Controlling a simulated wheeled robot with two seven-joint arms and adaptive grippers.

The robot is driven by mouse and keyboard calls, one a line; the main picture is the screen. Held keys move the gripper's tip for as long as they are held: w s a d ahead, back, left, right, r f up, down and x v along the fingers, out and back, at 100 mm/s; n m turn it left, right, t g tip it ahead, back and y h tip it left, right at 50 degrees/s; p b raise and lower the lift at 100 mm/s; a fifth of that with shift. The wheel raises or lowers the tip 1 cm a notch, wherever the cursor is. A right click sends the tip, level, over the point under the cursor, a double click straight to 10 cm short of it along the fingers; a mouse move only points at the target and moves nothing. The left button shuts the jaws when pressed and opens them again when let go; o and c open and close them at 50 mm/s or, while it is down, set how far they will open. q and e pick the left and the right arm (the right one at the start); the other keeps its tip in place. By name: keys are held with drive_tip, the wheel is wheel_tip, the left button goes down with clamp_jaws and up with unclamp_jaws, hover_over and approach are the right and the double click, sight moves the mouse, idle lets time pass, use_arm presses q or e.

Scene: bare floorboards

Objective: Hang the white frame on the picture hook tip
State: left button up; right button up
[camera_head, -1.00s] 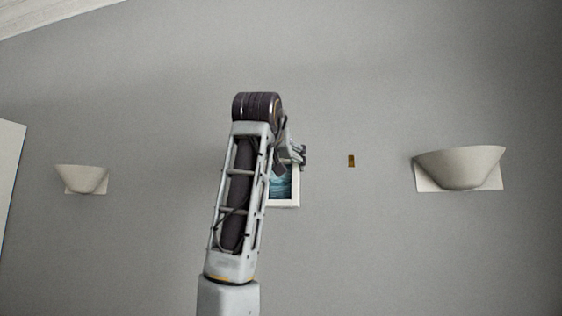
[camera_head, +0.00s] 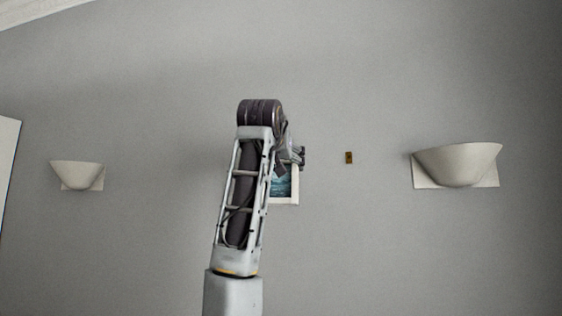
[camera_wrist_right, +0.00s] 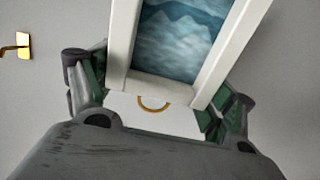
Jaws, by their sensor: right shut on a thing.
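The white frame (camera_head: 296,187), with a blue mountain picture in it, shows in the head view partly hidden behind my right arm. It also shows large in the right wrist view (camera_wrist_right: 122,45), tilted in that picture. My right gripper (camera_head: 299,156) is shut on the frame at its edge. In the wrist view the fingers (camera_wrist_right: 155,100) stand on either side of that edge, and a gold ring (camera_wrist_right: 153,103) shows between them. The brass picture hook (camera_head: 349,157) is on the wall right of the frame, apart from it. In the wrist view the hook (camera_wrist_right: 18,45) is at the left edge. My left gripper is out of view.
A white wall lamp (camera_head: 458,165) is on the wall to the right of the hook. A smaller-looking one (camera_head: 78,174) is at the left. The grey wall between frame and hook is bare. A white panel (camera_head: 8,170) stands at the left edge.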

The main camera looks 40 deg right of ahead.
drive_tip(key=shift+x, duration=1.65)
drive_tip(key=shift+d+f, duration=0.1)
drive_tip(key=shift+f, duration=0.15)
drive_tip(key=o, duration=1.4)
drive_tip(key=shift+c, duration=0.2)
drive_tip(key=v, duration=1.2)
